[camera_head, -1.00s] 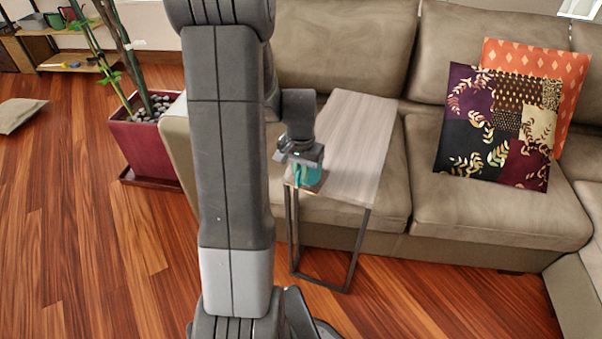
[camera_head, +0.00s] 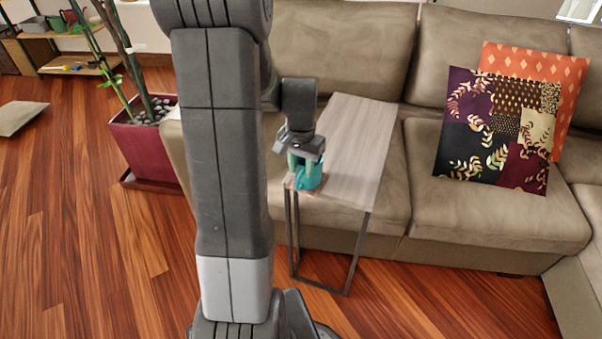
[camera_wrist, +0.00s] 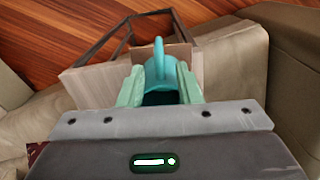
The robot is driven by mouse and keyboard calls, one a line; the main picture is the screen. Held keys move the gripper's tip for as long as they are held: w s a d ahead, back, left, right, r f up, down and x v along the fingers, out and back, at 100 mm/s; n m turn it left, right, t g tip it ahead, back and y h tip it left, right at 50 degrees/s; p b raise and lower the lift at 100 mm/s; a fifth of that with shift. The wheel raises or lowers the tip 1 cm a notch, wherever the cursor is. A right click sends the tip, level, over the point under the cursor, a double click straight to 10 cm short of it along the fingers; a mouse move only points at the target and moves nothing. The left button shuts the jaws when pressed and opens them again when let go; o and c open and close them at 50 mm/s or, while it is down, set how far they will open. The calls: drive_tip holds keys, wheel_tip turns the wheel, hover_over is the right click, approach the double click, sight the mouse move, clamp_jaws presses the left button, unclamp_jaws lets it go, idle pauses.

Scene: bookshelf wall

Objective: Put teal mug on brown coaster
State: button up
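The teal mug (camera_head: 312,178) is upright at the near end of the small side table, and it also shows in the wrist view (camera_wrist: 160,70) with its handle pointing away from my gripper. My gripper (camera_wrist: 162,88) has its two pale green fingers on either side of the mug, close against it; in the head view the gripper (camera_head: 304,165) is over the mug. The brown coaster (camera_wrist: 182,53) shows partly beyond the mug in the wrist view. In the head view the mug and gripper cover most of it. I cannot tell whether the mug's base touches it.
The side table (camera_head: 352,140) has a pale wooden top, bare towards its far end, and a dark metal frame. The beige sofa (camera_head: 490,215) surrounds it, with patterned cushions (camera_head: 495,130) at right. A potted plant (camera_head: 145,150) stands at left.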

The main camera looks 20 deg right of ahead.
sight(301, 171)
wheel_tip(301, 171, up, 8)
drive_tip(key=p, duration=0.1)
drive_tip(key=shift+r, duration=0.15)
wheel_tip(301, 171, down, 12)
drive_tip(key=shift+b, duration=1.05)
drive_tip(key=shift+r, duration=0.15)
drive_tip(key=shift+r+p, duration=0.4)
drive_tip(key=shift+r, duration=1.3)
drive_tip(key=shift+f, duration=0.15)
